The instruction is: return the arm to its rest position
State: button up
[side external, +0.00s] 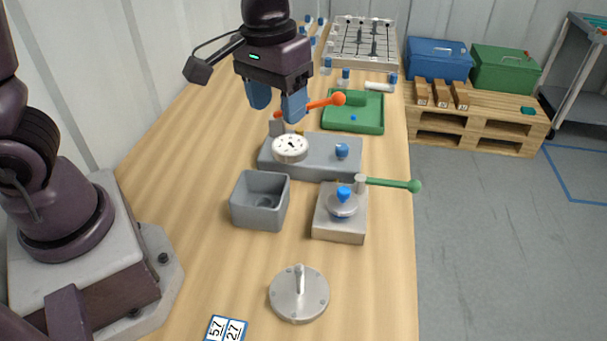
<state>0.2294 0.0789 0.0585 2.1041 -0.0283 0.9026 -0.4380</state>
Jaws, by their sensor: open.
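My gripper (276,108) points down above the bench, its two blue fingers apart with nothing visible between them. It hangs over or just behind the grey block with the white dial gauge (290,148). An orange-handled lever (323,103) shows right beside the right finger; I cannot tell whether they touch. My arm's base stands at the left of the bench.
On the wooden bench (205,262) stand a grey open box (260,212), a metal block with a green-handled lever (390,183), a round metal plate with a post (299,294), a green tray (367,122) and a far rack (362,45). Number cards (227,329) lie in front.

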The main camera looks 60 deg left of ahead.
jog(key=s+a+r+m+t, duration=0.3)
jog(key=s+a+r+t, duration=0.2)
jog(key=s+r, duration=0.3)
jog(key=s, duration=0.4)
jog(key=shift+a+r, duration=0.25)
jog(key=shift+a, duration=0.15)
